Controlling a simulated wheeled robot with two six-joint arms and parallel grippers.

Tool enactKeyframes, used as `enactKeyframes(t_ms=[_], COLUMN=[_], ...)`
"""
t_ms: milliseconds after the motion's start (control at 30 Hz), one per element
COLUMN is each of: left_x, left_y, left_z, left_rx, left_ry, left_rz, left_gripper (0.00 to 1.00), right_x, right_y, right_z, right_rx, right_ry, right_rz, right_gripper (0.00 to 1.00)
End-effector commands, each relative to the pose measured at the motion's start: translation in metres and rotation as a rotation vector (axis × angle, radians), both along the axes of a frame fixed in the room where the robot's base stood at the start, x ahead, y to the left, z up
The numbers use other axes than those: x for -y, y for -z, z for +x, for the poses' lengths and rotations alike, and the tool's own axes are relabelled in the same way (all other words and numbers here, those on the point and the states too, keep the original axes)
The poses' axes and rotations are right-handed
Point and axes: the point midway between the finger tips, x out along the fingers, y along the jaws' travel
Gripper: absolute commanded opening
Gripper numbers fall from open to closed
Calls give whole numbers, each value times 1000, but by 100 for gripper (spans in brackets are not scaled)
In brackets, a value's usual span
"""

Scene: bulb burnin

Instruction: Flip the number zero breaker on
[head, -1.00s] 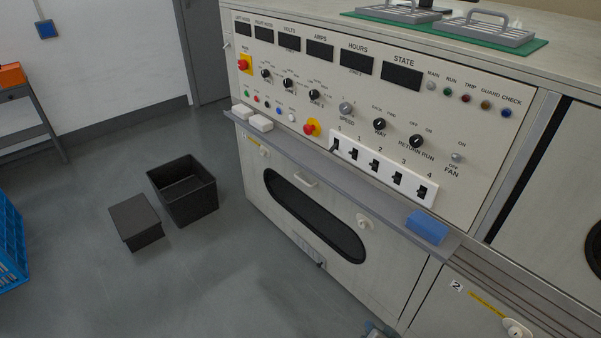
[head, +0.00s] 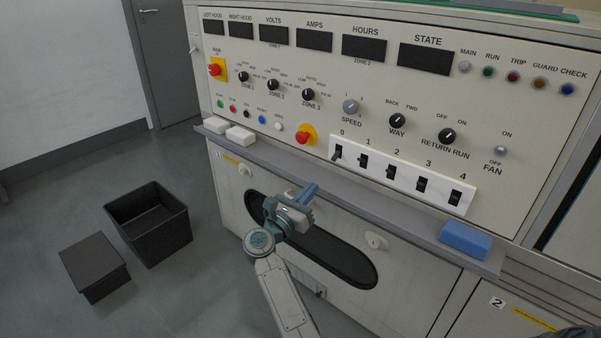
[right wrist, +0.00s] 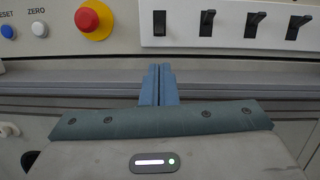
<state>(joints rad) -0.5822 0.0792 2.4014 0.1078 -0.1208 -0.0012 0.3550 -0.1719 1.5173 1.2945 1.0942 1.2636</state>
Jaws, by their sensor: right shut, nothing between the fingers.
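The number zero breaker (head: 337,153) is the leftmost switch on a white breaker strip (head: 405,178) on the sloped panel. Its lever sticks out low, unlike its neighbours. In the right wrist view the number zero breaker (right wrist: 159,22) is a dark upright slot, and the other breakers show levers sticking out. My right gripper (head: 309,190) is shut and empty, below and left of the strip, near the ledge and apart from the breaker. Its closed blue fingers (right wrist: 158,84) point towards the panel, under the number zero breaker. My left gripper is not in view.
A grey ledge (head: 370,197) runs below the panel, with a blue block (head: 465,240) at right and white blocks (head: 240,135) at left. A red stop button (head: 306,135) sits just left of the strip. A black bin (head: 150,225) stands on the floor.

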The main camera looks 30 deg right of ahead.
Motion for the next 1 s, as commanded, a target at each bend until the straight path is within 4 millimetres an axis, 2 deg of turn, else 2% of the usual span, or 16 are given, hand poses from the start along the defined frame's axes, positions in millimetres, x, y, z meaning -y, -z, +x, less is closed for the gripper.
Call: enactKeyframes(t_ms=[200, 567, 667, 1000], left_x=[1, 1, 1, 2], left_y=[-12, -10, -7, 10], left_z=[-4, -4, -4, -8], left_rx=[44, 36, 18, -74], left_ry=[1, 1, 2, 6], left_rz=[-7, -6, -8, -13], left_gripper=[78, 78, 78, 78], right_x=[2, 7, 18, 73], right_y=[1, -1, -3, -15], right_z=[-2, 0, 4, 27], right_rx=[60, 58, 58, 57], right_ry=[35, 35, 36, 37], right_rz=[76, 72, 69, 68], right_gripper=[0, 0, 0, 0])
